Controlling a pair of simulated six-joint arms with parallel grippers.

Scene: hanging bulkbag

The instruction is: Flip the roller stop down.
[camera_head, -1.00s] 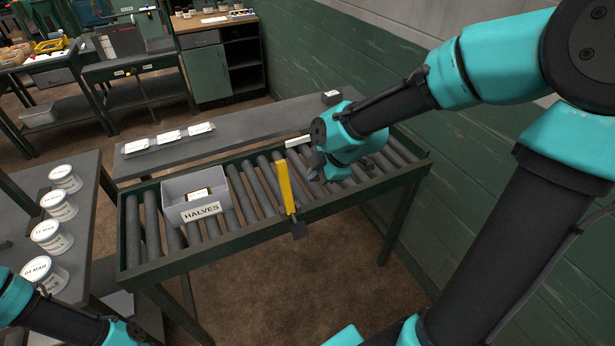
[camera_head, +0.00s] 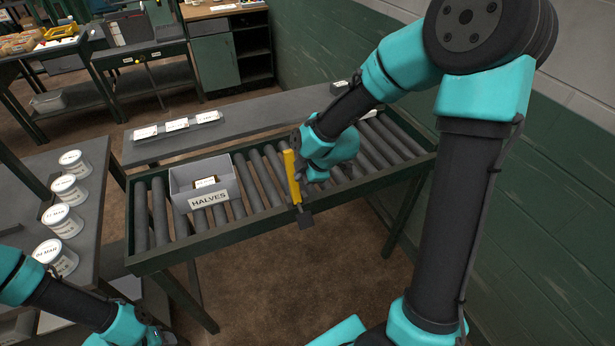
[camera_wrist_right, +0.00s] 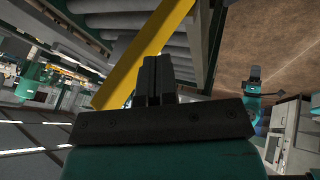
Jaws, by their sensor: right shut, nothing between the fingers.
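The roller stop is a yellow bar (camera_head: 291,176) standing up at the front rail of the roller conveyor (camera_head: 265,185), with a dark plate at its foot. My right gripper (camera_head: 302,183) is beside the bar on its right side, close to it. In the right wrist view the shut black fingers (camera_wrist_right: 155,78) are just in front of the yellow bar (camera_wrist_right: 143,60); whether they touch it I cannot tell. Nothing is between the fingers. Of my left arm only links show at the lower left; its fingers cannot be made out.
A grey bin labelled HALVES (camera_head: 204,183) sits on the rollers left of the stop. A grey shelf (camera_head: 235,125) with several white labels runs behind the conveyor. Several white tubs (camera_head: 62,222) stand on the left table. A green wall is on the right.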

